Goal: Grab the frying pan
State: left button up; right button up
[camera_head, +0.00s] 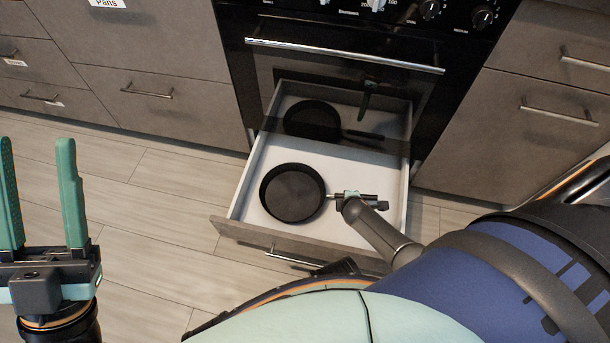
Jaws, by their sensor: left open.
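A round black frying pan (292,193) lies in the open white drawer (245,200) under the oven, its handle pointing right. My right gripper (350,196) is at the handle, inside the drawer. It covers much of the handle, and its fingers are too small and hidden to tell whether they are closed on it. My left gripper (42,195) is open and empty at the left edge, above the floor and well away from the drawer.
The black oven (340,50) stands behind the drawer, and its glass mirrors the pan and drawer. Grey cabinets with bar handles flank it (165,60). The drawer's walls and grey front (300,248) surround the pan. The wooden floor (150,210) on the left is clear.

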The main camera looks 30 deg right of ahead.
jog(key=b+x, duration=0.1)
jog(key=x, duration=0.2)
jog(key=shift+w+f+b, duration=0.1)
jog(key=shift+f+b, duration=0.05)
jog(key=shift+b, duration=0.2)
jog(key=b+x, duration=0.4)
jog(key=shift+w+d+f, duration=0.1)
jog(key=shift+w+f, duration=0.05)
jog(key=shift+f, duration=0.1)
jog(key=shift+w+d+f, duration=0.1)
jog(key=shift+w+f, duration=0.05)
pick_arm(q)
notch_tip(320, 180, down, 8)
jog(key=d, duration=0.1)
jog(key=shift+w+g, duration=0.2)
jog(key=shift+g, duration=0.1)
pick_arm(e)
jog(key=shift+c, duration=0.3)
pick_arm(q)
jog(key=shift+m, duration=0.3)
pick_arm(e)
grip_shut()
jog(key=shift+w, duration=0.1)
